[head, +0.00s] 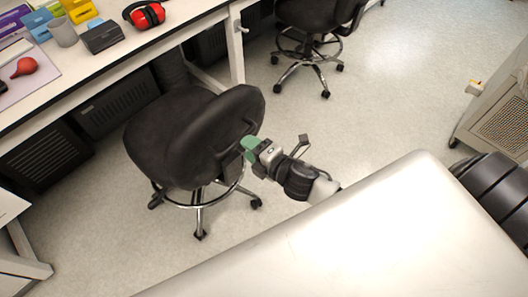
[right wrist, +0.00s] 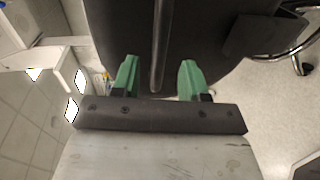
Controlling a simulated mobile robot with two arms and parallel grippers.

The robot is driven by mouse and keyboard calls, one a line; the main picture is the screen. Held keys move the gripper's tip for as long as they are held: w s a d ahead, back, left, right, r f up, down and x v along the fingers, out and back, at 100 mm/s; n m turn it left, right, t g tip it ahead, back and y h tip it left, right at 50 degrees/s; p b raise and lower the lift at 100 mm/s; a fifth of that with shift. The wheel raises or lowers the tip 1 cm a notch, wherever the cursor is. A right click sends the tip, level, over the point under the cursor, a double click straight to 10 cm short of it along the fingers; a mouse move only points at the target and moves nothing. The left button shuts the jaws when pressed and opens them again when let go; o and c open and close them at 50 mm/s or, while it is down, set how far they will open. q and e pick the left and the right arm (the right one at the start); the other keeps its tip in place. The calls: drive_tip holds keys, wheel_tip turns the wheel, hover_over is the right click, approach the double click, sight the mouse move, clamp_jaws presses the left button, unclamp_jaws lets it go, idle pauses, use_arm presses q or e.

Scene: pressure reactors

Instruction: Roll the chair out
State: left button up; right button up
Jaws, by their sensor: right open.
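A black swivel chair (head: 165,135) with a curved backrest stands beside the lab bench, its seat turned toward the bench. It has a chrome foot ring and a wheeled base. My right gripper (head: 248,146) is at the right side of the backrest, with its green fingertips close to it. In the right wrist view, the open green fingers (right wrist: 160,78) point at the dark backrest (right wrist: 200,35), with a ridge of it running between them. I cannot tell whether the fingers touch the chair. My left gripper is not in view.
The white bench (head: 150,45) holds red ear muffs (head: 144,13), a grey cup (head: 62,32) and coloured boxes. A second black chair (head: 315,25) stands at the back. A grey cabinet (head: 497,110) is at right. The floor (head: 370,95) between is clear.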

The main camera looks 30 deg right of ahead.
drive_tip(key=v, duration=0.6)
drive_tip(key=shift+b, duration=0.35)
drive_tip(key=s+d+f+m+g+h, duration=0.2)
drive_tip(key=s+f+m, duration=0.15)
drive_tip(key=f, duration=0.55)
drive_tip(key=s+d+f+m+g+h, duration=0.1)
drive_tip(key=s+d+f+m+g, duration=0.2)
drive_tip(key=f, duration=0.6)
drive_tip(key=s+d+f+m+g+h, duration=0.15)
drive_tip(key=f+m, duration=0.25)
drive_tip(key=f, duration=0.6)
drive_tip(key=s+f+m+g, duration=0.2)
drive_tip(key=s+f, duration=0.3)
drive_tip(key=s, duration=0.3)
drive_tip(key=s+a+f+m+g, duration=0.1)
drive_tip(key=s+f+m+g, duration=0.2)
drive_tip(key=s, duration=0.4)
drive_tip(key=s+a+f+m+g, duration=0.1)
drive_tip(key=s+f+m+g, duration=0.1)
drive_tip(key=s+f+m, duration=0.2)
drive_tip(key=s+f+h, duration=0.1)
drive_tip(key=s+f, duration=0.2)
drive_tip(key=s, duration=0.1)
drive_tip(key=shift+s+a, duration=0.2)
drive_tip(key=shift+s, duration=0.2)
